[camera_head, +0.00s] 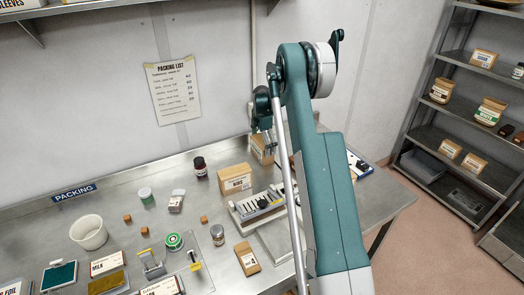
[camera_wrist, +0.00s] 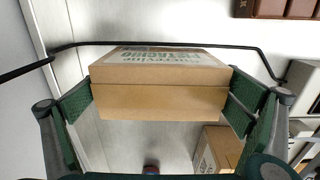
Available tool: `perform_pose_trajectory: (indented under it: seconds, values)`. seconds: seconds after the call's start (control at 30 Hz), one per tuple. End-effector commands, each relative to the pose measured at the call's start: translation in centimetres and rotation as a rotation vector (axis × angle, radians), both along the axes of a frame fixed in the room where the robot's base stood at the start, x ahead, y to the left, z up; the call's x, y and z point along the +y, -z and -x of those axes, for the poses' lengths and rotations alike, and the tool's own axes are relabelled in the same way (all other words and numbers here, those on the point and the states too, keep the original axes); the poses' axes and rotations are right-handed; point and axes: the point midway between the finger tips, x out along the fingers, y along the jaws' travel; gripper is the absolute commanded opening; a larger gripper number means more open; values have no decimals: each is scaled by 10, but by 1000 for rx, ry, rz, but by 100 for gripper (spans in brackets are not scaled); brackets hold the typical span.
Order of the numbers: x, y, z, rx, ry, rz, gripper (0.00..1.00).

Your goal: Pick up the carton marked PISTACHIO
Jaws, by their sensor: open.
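The carton marked PISTACHIO (camera_wrist: 160,100) is a brown cardboard box with a pale printed label on top; the lettering is partly legible in the wrist view. It lies between the two green-padded fingers of my gripper (camera_wrist: 162,108), which are open on either side. I cannot tell whether either pad touches it. In the head view, my gripper (camera_head: 268,138) points down at a brown carton (camera_head: 259,152) at the back of the steel table, partly hidden by my gripper and arm.
Another brown carton (camera_head: 236,179) stands close by, also in the wrist view (camera_wrist: 218,148). A dark jar (camera_head: 200,167) is left of it. A grey slotted rack (camera_head: 247,210) is in front. My arm hides part of the table. Shelves (camera_head: 455,140) stand at right.

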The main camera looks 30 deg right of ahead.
Motion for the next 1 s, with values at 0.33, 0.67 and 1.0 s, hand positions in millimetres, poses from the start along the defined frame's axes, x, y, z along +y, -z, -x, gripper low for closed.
perform_pose_trajectory:
  seconds: [0.33, 0.67, 1.0]
  values:
    - [0, 0, 0, 0, 0, 0, 78]
    - [0, -1, 0, 0, 0, 0, 70]
    - [0, -21, 0, 0, 0, 0, 70]
